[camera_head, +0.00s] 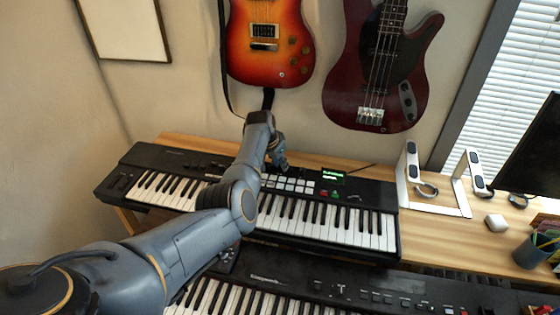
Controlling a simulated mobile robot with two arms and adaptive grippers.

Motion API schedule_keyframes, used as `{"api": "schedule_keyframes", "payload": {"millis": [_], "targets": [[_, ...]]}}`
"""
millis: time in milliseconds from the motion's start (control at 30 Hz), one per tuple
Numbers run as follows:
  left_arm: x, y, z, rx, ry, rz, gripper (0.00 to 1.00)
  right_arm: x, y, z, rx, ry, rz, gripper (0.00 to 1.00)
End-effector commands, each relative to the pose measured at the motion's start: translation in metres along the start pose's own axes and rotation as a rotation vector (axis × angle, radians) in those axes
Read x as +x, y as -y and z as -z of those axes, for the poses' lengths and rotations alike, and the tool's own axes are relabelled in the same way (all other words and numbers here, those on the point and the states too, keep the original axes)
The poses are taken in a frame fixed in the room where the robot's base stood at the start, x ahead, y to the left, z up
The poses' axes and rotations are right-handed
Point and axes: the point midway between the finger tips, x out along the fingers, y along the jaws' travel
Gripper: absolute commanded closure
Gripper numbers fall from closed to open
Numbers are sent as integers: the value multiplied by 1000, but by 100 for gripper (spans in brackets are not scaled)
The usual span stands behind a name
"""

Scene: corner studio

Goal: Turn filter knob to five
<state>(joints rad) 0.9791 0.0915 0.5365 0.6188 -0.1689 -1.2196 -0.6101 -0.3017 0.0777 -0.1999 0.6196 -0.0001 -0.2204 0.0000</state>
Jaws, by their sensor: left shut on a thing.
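A black synthesizer keyboard (326,218) stands on the wooden desk, with a lit green display (333,175) and small buttons on its panel. My left arm reaches across it from the lower left. My left gripper (279,163) points down at the back part of the panel, left of the display, and is shut on a knob there. The gripper covers this knob, so its pointer and any markings are hidden. The text on the display is too small to read. My right gripper is not in view.
A second keyboard (375,287) stands in front, lower down. A white stand (432,181) and a pen cup (535,249) are on the desk at the right, beside a dark monitor (530,150). Two guitars (265,40) (358,95) hang on the wall behind the arm.

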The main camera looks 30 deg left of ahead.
Motion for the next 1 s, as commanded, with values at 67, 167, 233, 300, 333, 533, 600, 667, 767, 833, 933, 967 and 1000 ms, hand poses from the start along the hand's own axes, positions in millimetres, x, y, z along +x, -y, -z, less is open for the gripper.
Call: {"api": "schedule_keyframes", "payload": {"millis": [67, 167, 233, 300, 333, 533, 600, 667, 767, 833, 933, 967, 1000], "targets": [[-3, -1, 1, -55, 2, 25, 100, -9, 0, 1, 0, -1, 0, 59], [-2, -2, 1, -139, 1, 61, 100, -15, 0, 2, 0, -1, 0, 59], [-2, -2, 1, -200, 2, 85, 100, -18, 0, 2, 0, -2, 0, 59], [-1, -2, 0, -260, 1, 112, 100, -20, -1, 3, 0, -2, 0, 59], [-1, -3, 0, -287, 1, 123, 100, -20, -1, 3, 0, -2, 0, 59], [1, -4, 1, -462, 0, 196, 100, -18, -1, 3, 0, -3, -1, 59], [2, -4, 1, -523, -1, 221, 100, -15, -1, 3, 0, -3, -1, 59], [3, -4, 1, -577, -2, 242, 100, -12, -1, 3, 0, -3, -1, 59], [4, -5, 1, -664, -1, 278, 100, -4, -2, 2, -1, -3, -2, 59], [5, -5, 1, -723, -2, 303, 100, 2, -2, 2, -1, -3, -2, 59], [5, -5, 2, -804, -3, 336, 100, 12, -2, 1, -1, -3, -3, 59], [5, -5, 2, -827, -3, 345, 100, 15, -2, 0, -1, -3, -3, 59], [6, -5, 1, -857, -2, 357, 100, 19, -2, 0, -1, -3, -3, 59]]}}
